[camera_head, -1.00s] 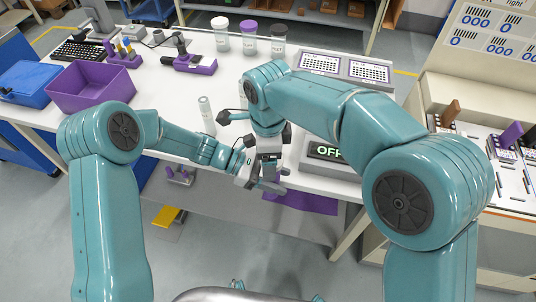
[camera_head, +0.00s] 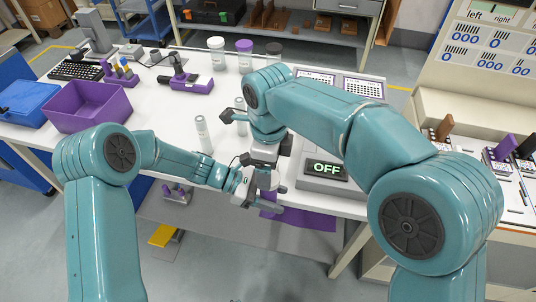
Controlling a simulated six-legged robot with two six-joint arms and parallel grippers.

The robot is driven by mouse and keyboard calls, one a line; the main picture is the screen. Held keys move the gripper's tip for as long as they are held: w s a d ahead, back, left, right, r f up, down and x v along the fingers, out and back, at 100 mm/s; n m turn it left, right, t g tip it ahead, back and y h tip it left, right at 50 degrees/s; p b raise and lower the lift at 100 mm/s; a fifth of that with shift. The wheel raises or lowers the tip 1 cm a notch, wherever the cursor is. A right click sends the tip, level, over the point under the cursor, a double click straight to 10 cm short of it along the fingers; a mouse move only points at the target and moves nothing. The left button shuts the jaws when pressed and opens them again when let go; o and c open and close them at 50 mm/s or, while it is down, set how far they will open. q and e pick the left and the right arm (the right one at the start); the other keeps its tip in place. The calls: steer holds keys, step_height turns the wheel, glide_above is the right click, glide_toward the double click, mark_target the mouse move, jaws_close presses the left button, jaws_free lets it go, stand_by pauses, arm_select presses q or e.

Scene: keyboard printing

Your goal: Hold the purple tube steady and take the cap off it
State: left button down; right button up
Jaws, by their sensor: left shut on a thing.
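My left gripper (camera_head: 268,193) reaches in from the left, low over the table's front edge. It is shut on a small purple piece (camera_head: 269,197), which looks like the purple tube. Most of that piece is hidden by the fingers and wrists. My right gripper (camera_head: 263,172) comes down from above, right at the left gripper, and overlaps it in the picture. I cannot tell whether its fingers are open or shut. I cannot make out the cap.
Clear tubes (camera_head: 203,134) stand upright behind the grippers. Jars with white, purple (camera_head: 244,56) and black lids stand at the back. A purple bin (camera_head: 88,105) is at left. A purple mat (camera_head: 308,218) lies below the front edge.

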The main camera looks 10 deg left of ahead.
mark_target(272, 195)
steer(key=shift+f, duration=1.7)
steer(key=c, duration=1.1)
steer(key=n, duration=0.6)
steer(key=shift+n, duration=0.4)
steer(key=shift+r, duration=0.1)
steer(key=o, duration=1.2)
